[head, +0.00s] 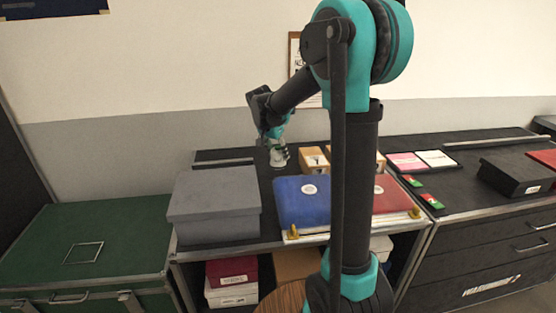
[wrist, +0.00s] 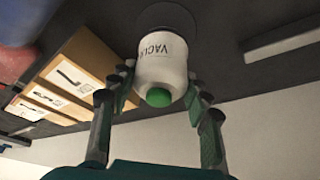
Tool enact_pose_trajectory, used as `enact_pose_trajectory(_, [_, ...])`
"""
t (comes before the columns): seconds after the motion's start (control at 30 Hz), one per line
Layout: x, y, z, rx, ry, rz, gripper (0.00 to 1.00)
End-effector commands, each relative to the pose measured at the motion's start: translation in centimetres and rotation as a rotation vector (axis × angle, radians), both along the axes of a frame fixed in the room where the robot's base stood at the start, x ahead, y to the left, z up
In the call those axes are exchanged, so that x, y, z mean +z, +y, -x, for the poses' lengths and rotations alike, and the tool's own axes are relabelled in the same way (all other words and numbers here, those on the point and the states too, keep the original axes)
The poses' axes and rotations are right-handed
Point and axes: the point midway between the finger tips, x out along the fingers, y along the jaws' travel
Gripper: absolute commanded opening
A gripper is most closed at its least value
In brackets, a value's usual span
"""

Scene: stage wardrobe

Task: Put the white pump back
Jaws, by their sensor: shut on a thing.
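The white pump (head: 278,158) is at the back of the dark counter, behind the blue folder. In the wrist view the white pump (wrist: 162,62) shows dark lettering starting "VACU" and a green end facing the camera. My gripper (head: 276,143) reaches down to it from above. In the wrist view my gripper (wrist: 162,88) has a finger on each side of the pump and is shut on it. A dark round shape (wrist: 165,17) lies at the pump's far end. I cannot tell whether the pump touches it.
Tan boxes with tool pictures (wrist: 75,75) stand close beside the pump. A grey lidded box (head: 215,205), a blue folder (head: 300,208) and a red folder (head: 398,196) fill the counter's front. My arm hides part of the counter.

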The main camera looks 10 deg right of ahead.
Motion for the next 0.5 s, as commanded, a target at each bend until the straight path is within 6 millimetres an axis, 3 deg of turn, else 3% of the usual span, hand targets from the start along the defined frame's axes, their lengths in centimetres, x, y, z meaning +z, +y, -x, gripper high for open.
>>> enact_pose_trajectory(0.2, [-2.8, 0.0, -0.1, 0.000, 0.000, 0.000, 0.00])
enact_pose_trajectory(0.5, [-3.1, 0.0, 0.0, 0.000, 0.000, 0.000, 0.00])
